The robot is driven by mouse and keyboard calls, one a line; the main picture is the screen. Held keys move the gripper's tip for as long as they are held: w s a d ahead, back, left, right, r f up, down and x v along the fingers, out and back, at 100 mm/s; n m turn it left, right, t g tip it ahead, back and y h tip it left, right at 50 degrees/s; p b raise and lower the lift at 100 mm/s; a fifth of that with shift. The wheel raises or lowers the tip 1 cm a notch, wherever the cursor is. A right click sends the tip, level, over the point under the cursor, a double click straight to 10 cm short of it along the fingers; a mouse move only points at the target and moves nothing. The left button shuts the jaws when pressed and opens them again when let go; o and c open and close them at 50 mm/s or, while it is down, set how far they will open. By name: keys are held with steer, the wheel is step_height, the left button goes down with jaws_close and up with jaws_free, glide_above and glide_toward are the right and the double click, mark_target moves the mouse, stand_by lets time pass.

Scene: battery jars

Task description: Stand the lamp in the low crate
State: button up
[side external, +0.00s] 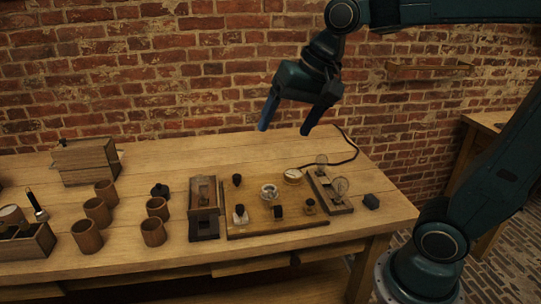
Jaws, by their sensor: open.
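My gripper (285,131) hangs in the air above the back of the workbench, fingers spread, with nothing between them. A low wooden open crate (38,246) stands at the far left front of the bench. Dark items and a round pale-topped piece show in or behind it, and a dark upright tool with a pale band (38,206) rises at its back. I cannot tell for sure which thing is the lamp. A small clear glass piece (240,215) stands on the wooden board, and two round clear pieces (341,186) stand on a slim base at its right.
Several brown jars (97,212) stand left of centre. A taller wooden box (85,160) is behind them. The wooden board (285,224) carries a dial (292,175) and small parts. A dark block (371,202) and a black cable (349,153) lie at right.

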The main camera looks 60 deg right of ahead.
steer(key=s+d+f+n+h, duration=0.1)
steer(key=s+f+n, duration=0.3)
steer(key=s+n, duration=0.3)
steer(key=shift+s+f+t, duration=0.15)
steer(key=shift+s+t, duration=0.25)
steer(key=shift+s, duration=2.3)
